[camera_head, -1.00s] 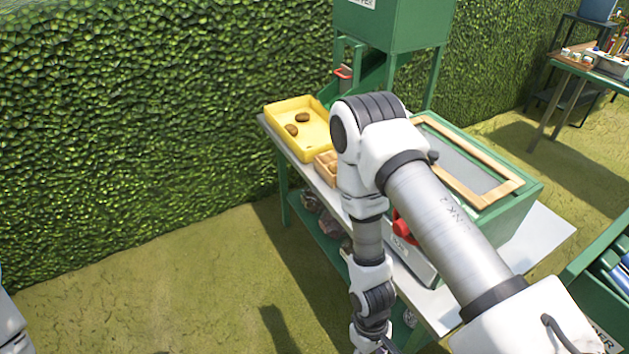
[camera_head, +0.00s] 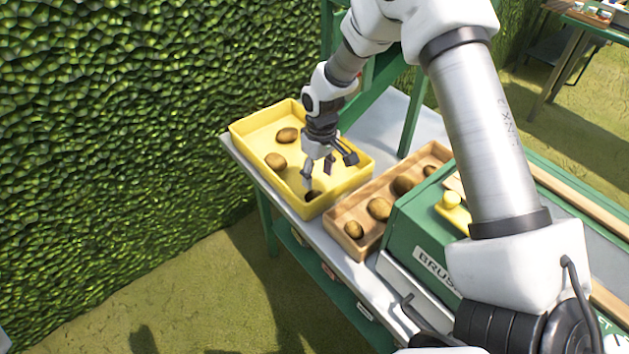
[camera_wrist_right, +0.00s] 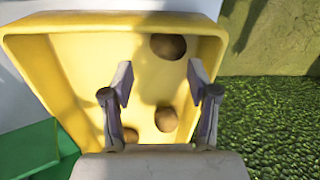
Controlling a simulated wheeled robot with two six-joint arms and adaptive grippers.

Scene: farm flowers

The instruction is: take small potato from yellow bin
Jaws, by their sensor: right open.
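The yellow bin (camera_head: 345,187) stands on the table and holds three brown potatoes. Two potatoes, one (camera_head: 287,135) and another (camera_head: 276,162), lie toward its far left part. A third potato (camera_head: 313,196) lies near the front corner, partly hidden by a finger. My right gripper (camera_head: 328,168) is open and empty, pointing down over the bin. In the right wrist view its fingers (camera_wrist_right: 160,80) are spread, with the third potato (camera_wrist_right: 168,46) just beyond the tips and the other two (camera_wrist_right: 166,119) (camera_wrist_right: 130,135) nearer the palm. Which potato is smallest is unclear. My left gripper is out of view.
A wooden tray (camera_head: 334,217) with several potatoes stands right of the bin. Green metal legs (camera_head: 414,108) rise behind the bin. A hedge (camera_head: 110,110) borders the left side.

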